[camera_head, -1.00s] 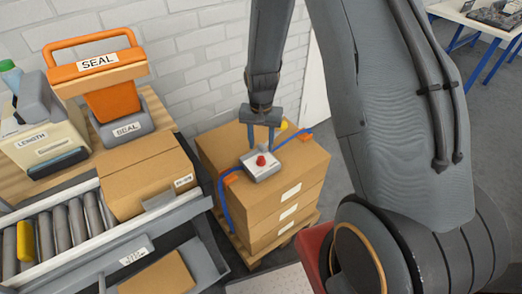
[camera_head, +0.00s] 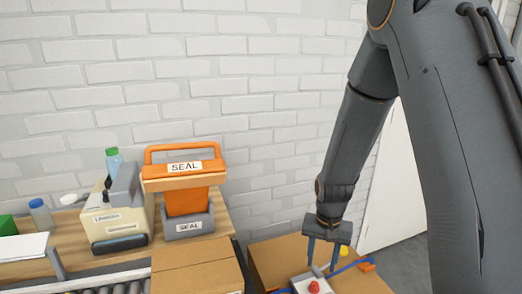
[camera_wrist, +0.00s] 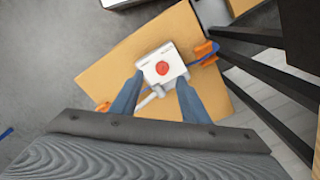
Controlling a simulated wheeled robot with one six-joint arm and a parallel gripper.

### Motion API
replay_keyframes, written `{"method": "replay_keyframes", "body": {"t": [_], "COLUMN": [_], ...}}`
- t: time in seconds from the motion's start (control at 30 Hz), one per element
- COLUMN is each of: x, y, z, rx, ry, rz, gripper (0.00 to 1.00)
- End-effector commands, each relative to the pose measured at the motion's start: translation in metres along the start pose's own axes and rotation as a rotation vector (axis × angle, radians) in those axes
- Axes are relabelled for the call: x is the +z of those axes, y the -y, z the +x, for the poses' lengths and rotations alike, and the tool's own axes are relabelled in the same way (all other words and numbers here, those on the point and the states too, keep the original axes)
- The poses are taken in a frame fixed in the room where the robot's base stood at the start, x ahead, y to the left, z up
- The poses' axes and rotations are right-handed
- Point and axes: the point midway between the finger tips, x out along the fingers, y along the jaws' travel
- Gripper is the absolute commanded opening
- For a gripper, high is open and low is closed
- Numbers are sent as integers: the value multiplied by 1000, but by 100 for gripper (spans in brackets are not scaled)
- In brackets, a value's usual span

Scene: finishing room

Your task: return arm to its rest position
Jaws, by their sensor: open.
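My arm reaches down at the right of the head view. My gripper (camera_head: 322,268) points down, open and empty, over the strapped carton (camera_head: 268,262). Its two blue fingers also show in the wrist view (camera_wrist: 156,92). A small white device with a red button (camera_head: 314,287) sits on the carton top, just beyond the fingertips; its full top shows in the wrist view (camera_wrist: 162,68). The fingers straddle its near edge in that picture. I cannot tell whether they touch it.
An orange SEAL tool (camera_head: 186,190) stands in a grey holder on the wooden bench at left. The LENGTH dispenser (camera_head: 115,222) is beside it. Another carton (camera_head: 195,262) sits before them. A white brick wall (camera_head: 220,110) closes the back.

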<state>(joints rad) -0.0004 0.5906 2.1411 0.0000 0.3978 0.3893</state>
Motion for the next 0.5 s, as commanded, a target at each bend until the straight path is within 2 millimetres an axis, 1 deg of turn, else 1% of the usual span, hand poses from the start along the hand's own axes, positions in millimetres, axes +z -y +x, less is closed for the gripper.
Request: {"method": "replay_keyframes", "body": {"t": [0.03,0.2,0.33,0.4,0.5], "x": [10,49,82,99,119], "y": [-4,-20,-34,-40,-48], "z": [-19,-66,-94,-105,-116], "rx": [-4,-8,-9,-9,-10], "ry": [-9,-24,-33,-38,-42], "rz": [-33,-155,-246,-290,-341], "gripper": [42,42,42,42,42]}}
